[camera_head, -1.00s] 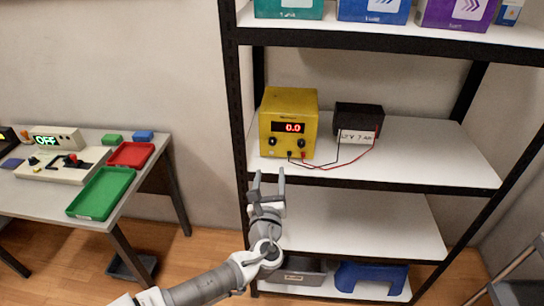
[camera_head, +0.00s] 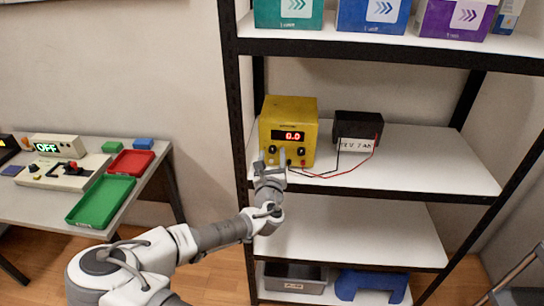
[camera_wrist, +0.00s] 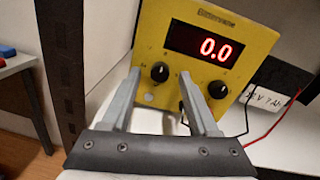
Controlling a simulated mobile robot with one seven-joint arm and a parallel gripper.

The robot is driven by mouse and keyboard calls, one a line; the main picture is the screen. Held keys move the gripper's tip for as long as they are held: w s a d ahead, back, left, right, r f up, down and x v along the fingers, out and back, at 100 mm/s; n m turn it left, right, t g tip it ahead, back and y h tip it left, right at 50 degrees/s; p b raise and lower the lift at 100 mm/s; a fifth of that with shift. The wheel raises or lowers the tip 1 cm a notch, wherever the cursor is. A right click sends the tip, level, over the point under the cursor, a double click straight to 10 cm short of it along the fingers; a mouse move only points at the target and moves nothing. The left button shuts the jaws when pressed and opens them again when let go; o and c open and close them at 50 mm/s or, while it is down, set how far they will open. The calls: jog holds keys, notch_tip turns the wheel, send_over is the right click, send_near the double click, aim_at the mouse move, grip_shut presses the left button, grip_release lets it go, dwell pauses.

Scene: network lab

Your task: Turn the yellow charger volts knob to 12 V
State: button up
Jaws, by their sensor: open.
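The yellow charger (camera_head: 289,112) stands on the middle shelf, its red display (camera_wrist: 201,46) reading 0.0. Its front has two black knobs, a left knob (camera_wrist: 160,72) and a right knob (camera_wrist: 218,90). The marks around them are too small to read, so I cannot tell which is the volts knob. My gripper (camera_head: 272,156) is open and empty, in front of the charger's lower left front. In the wrist view its fingertips (camera_wrist: 159,74) appear on either side of the left knob; I cannot tell whether they touch it. In the head view the fingers partly cover that area.
A black battery (camera_head: 358,125) with a white label stands right of the charger, joined to it by a red and a black lead (camera_head: 345,170). A black shelf post (camera_head: 236,120) stands close on the left. The shelf's right part (camera_head: 440,160) is clear.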

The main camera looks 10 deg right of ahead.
grip_shut()
jog(key=shift+m, duration=0.3)
